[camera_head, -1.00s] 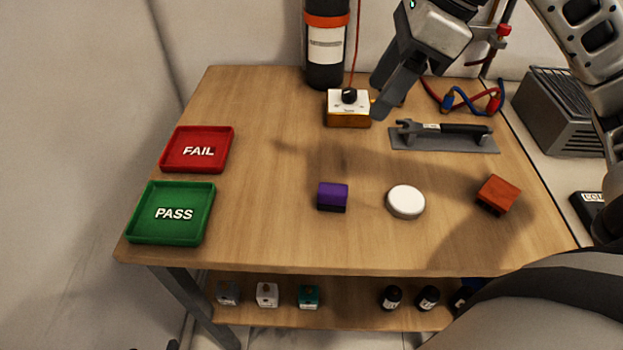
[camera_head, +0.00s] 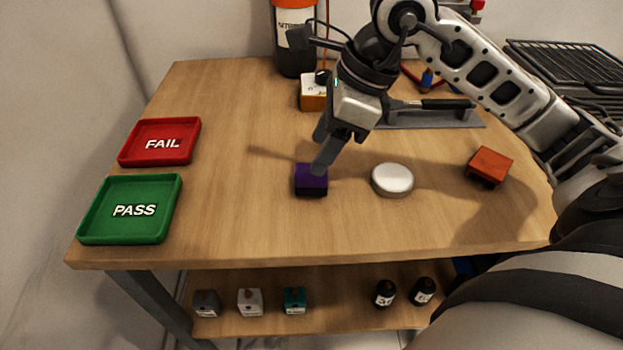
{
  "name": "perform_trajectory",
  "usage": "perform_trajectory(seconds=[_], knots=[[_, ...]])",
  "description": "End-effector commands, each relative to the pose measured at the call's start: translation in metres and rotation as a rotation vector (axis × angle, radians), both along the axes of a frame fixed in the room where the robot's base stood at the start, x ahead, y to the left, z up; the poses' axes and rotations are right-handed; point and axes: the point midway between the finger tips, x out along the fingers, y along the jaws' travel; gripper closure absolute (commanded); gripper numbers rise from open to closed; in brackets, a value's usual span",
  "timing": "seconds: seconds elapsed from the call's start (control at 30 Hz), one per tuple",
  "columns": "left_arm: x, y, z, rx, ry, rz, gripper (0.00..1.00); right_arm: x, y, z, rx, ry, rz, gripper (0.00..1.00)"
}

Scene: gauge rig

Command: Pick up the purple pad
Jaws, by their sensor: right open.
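The purple pad (camera_head: 311,186) is a small dark block with a purple top, on the wooden table near its front middle. My right gripper (camera_head: 325,155) comes in from the upper right and points down over the pad. Its fingers are open, and one overlaps the pad's back right corner in the picture. I cannot tell whether it touches the pad. The pad's rear part is partly hidden by the finger. My left gripper does not show.
A white round disc (camera_head: 392,180) lies just right of the pad, and an orange block (camera_head: 490,166) farther right. A red FAIL tray (camera_head: 160,157) and a green PASS tray (camera_head: 168,200) stand at left. A white-and-orange box (camera_head: 311,92) stands behind. Table between trays and pad is clear.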

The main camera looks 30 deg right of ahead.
Motion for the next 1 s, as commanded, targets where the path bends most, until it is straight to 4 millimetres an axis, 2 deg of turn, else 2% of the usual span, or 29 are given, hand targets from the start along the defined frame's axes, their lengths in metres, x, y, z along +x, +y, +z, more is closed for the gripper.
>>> perform_trajectory(seconds=[0.27, 0.53, 0.83, 0.87, 1.0], knots=[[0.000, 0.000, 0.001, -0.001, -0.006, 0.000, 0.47, 0.003, 0.005, -0.022, 0.001, 0.003, 0.000, 0.47], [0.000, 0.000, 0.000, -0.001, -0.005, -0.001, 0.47, 0.009, 0.013, -0.059, 0.002, 0.001, 0.000, 0.47], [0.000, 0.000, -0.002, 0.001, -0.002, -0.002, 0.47, 0.011, 0.014, -0.064, 0.000, -0.002, -0.002, 0.47], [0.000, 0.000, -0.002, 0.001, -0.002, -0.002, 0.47, 0.011, 0.014, -0.064, 0.000, -0.002, -0.002, 0.50], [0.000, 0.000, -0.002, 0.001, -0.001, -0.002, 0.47, 0.010, 0.014, -0.064, 0.000, -0.002, -0.002, 0.89]])
